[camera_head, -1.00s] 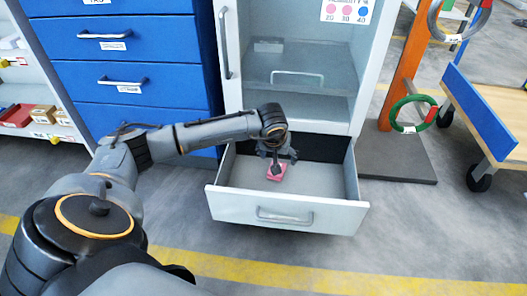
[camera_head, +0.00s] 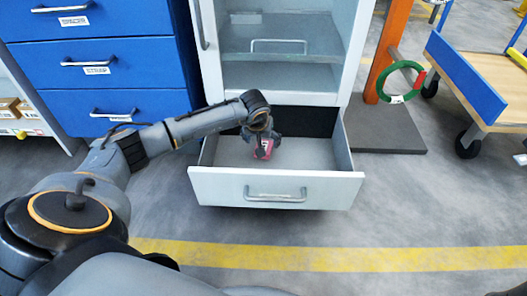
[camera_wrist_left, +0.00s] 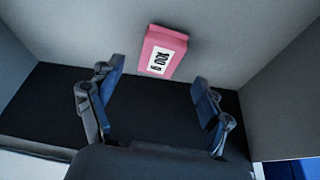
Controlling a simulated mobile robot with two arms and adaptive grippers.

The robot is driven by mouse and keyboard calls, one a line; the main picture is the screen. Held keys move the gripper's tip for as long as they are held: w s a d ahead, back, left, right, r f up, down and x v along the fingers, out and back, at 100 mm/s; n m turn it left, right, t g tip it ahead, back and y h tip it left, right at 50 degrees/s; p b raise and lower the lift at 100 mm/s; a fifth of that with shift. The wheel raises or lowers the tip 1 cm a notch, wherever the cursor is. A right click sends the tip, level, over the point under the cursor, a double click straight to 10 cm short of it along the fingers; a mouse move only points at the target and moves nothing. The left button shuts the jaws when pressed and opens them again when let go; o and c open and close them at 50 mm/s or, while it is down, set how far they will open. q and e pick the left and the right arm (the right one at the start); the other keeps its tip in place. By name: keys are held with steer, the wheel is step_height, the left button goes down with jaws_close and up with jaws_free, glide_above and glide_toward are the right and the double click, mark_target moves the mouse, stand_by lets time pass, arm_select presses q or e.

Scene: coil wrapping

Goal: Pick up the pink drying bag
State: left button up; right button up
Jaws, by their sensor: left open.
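The pink drying bag (camera_head: 264,149) is a small block with a white label. It is inside the open grey drawer (camera_head: 275,186), at the bottom of the cabinet. In the left wrist view the bag (camera_wrist_left: 168,37) lies just beyond my fingertips, roughly centred between them. My left gripper (camera_head: 262,141) reaches down into the drawer at the bag and partly hides it in the head view. In the left wrist view the left gripper (camera_wrist_left: 160,85) has its two fingers wide apart, with nothing between them. My right gripper is in neither view.
The drawer walls surround the left gripper, and the glass-fronted cabinet (camera_head: 283,73) rises behind it. Blue drawers (camera_head: 97,60) stand on the left. On the right are an orange post (camera_head: 384,55) with a green coil (camera_head: 392,84) and a wheeled cart (camera_head: 490,85). The floor in front is clear.

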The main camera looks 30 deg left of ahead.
mark_target(268, 145)
arm_select(q)
steer(key=b+x, duration=0.3)
steer(key=shift+f, duration=0.4)
steer(key=shift+w+f+b, duration=0.3)
steer(key=shift+f+b, duration=0.1)
steer(key=shift+b, duration=0.05)
steer(key=shift+r, duration=0.1)
steer(key=c, duration=1.3)
steer(key=shift+r, duration=0.15)
